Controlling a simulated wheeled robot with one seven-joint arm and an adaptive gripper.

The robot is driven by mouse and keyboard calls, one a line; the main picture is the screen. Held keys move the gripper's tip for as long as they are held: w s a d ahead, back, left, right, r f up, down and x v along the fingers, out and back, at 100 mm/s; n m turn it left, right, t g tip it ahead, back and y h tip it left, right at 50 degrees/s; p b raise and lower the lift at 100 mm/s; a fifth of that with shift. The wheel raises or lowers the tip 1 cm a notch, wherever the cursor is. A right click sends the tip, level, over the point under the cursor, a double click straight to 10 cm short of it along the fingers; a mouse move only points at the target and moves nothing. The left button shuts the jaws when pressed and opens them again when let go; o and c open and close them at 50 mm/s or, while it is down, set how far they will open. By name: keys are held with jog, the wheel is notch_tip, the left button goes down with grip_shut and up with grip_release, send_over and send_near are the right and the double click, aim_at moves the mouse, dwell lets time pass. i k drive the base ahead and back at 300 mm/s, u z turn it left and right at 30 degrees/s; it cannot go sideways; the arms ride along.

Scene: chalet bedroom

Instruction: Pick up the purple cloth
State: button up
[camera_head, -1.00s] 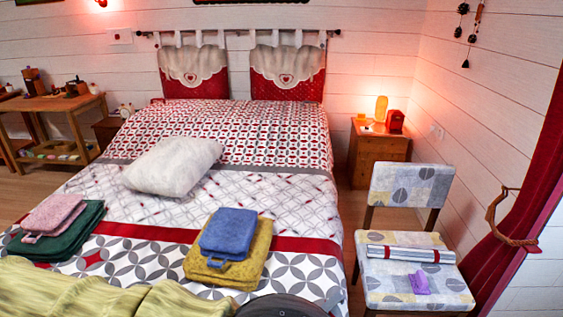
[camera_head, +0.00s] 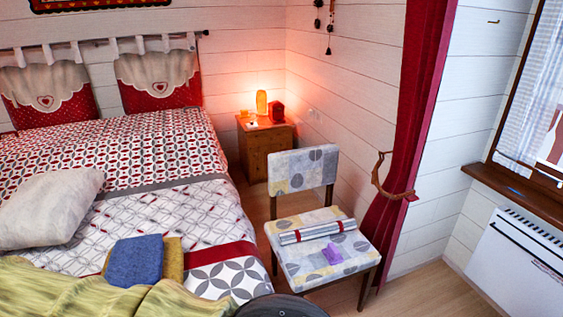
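The purple cloth (camera_head: 332,254) is a small folded piece lying on the seat of the patterned chair (camera_head: 297,262), near the front edge. It lies just in front of a striped roll or folded textile (camera_head: 318,231) on the same seat, and nothing covers it. My gripper is not in this view. A dark rounded part at the bottom middle looks like part of my own body.
The bed (camera_head: 170,170) fills the left, with a blue folded towel (camera_head: 135,260) on a yellow one near its foot. A nightstand (camera_head: 266,150) with a lit lamp stands behind the chair. A red curtain (camera_head: 405,150) hangs right of the chair. Bare floor (camera_head: 425,290) shows at the lower right.

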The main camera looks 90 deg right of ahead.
aim_at(333, 255)
jog(key=z, duration=2.85)
jog(key=i, duration=1)
